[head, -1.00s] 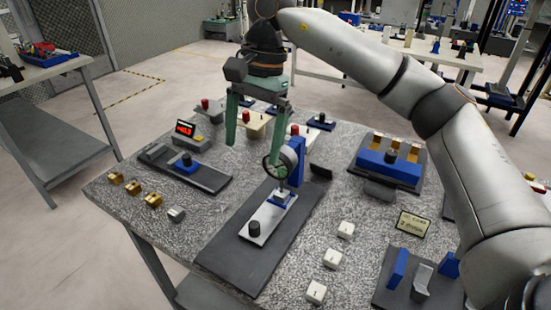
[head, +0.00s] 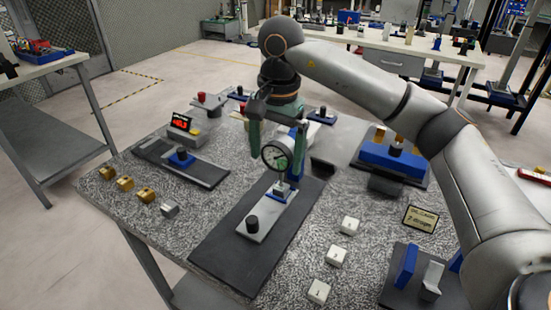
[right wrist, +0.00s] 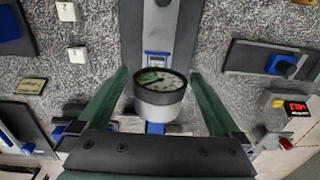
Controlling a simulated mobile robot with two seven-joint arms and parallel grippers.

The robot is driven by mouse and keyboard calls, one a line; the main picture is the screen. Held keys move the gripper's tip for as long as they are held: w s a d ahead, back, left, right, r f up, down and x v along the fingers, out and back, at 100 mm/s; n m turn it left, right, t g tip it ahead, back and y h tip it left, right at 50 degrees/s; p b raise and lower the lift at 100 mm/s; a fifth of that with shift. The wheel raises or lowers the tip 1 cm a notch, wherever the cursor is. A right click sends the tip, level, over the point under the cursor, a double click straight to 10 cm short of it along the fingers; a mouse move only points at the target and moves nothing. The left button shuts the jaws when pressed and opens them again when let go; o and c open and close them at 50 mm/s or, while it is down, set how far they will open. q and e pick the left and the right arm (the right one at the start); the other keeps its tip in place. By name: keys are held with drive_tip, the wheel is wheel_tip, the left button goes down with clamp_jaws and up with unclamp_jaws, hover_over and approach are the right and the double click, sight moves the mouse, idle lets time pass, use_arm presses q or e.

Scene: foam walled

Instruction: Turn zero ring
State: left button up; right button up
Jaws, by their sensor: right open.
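The dial gauge (head: 278,155) has a round white face with a green patch and a dark rim, which I take as the zero ring. It is mounted on a blue stand (head: 297,160) over a light plate on a dark base (head: 213,248). My right gripper (head: 277,161) is open, with one green finger on each side of the gauge. In the right wrist view, the gauge (right wrist: 160,92) sits between the two spread fingers (right wrist: 160,76), with gaps visible at both sides. My left gripper is not in view.
Brass and steel blocks (head: 125,184) lie at the table's left, below a fixture with a red display (head: 181,121). White blocks (head: 337,255) lie to the right of the base. A blue fixture (head: 393,159) and a small sign (head: 421,219) stand farther right.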

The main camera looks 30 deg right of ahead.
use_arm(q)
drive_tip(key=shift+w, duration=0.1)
use_arm(e)
drive_tip(key=shift+f, duration=0.4)
drive_tip(key=shift+c, duration=0.2)
